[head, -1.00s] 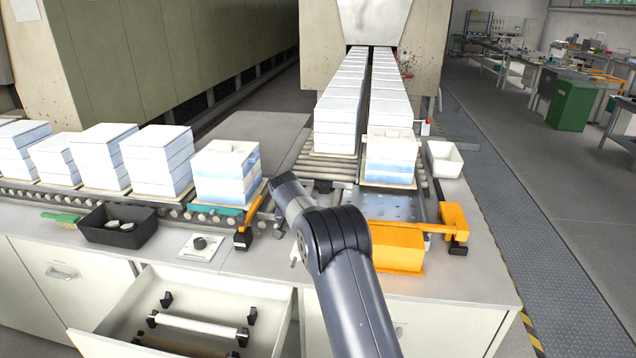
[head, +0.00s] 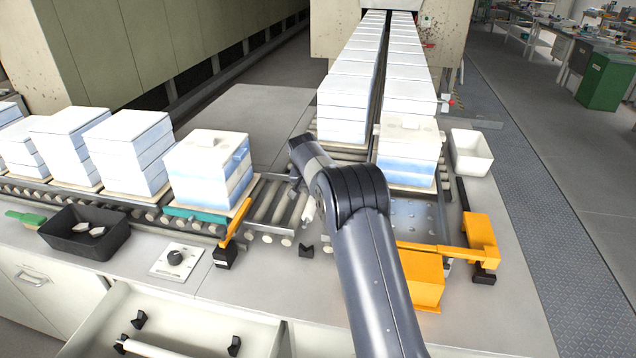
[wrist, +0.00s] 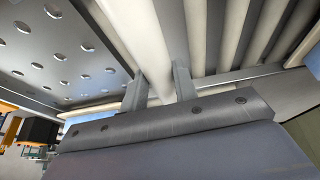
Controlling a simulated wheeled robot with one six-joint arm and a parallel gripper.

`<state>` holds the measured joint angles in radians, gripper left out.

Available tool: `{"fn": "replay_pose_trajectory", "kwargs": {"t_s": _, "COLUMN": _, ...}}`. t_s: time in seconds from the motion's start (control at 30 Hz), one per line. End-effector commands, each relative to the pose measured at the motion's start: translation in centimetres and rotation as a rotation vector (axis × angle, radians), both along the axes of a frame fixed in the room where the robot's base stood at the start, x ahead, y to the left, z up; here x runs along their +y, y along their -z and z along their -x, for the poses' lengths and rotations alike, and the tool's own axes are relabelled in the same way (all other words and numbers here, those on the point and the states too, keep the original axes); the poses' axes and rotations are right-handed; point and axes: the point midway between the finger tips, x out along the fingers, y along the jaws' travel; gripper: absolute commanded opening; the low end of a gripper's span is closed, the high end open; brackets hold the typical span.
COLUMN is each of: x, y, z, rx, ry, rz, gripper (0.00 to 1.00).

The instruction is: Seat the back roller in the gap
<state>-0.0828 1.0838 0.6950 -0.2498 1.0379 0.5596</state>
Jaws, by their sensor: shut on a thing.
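My gripper (wrist: 160,82) is shut on a cream roller (wrist: 138,40), with one finger on either side of it in the wrist view. In the head view, my arm hides the gripper and most of this roller; a pale end (head: 308,211) shows just left of my forearm. In the wrist view, the held roller lies between a studded metal plate (wrist: 60,55) and several fixed rollers (wrist: 235,35), roughly in line with them. The gap itself is mostly covered by the held roller. I cannot tell whether the roller ends rest in their seats.
White block stacks (head: 212,165) stand on the conveyor at left, and another stack (head: 408,150) stands beyond the studded plate. An orange pusher (head: 480,240) is at right. An open drawer (head: 190,335) with another roller lies in front. A black bracket (head: 306,250) stands on the counter.

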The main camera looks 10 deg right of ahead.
Motion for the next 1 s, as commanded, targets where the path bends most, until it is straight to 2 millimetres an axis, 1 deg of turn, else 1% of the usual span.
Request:
{"fn": "replay_pose_trajectory", "kwargs": {"t_s": 0.13, "x": 0.0, "y": 0.1, "z": 0.0, "rx": -0.003, "ry": 0.0, "rz": -0.001, "gripper": 0.0}}
{"fn": "replay_pose_trajectory", "kwargs": {"t_s": 0.27, "x": 0.0, "y": 0.7, "z": 0.0, "rx": -0.001, "ry": 0.0, "rz": -0.001, "gripper": 0.0}}
{"fn": "replay_pose_trajectory", "kwargs": {"t_s": 1.0, "x": 0.0, "y": 6.3, "z": 0.0, "rx": -0.001, "ry": 0.0, "rz": -0.001, "gripper": 0.0}}
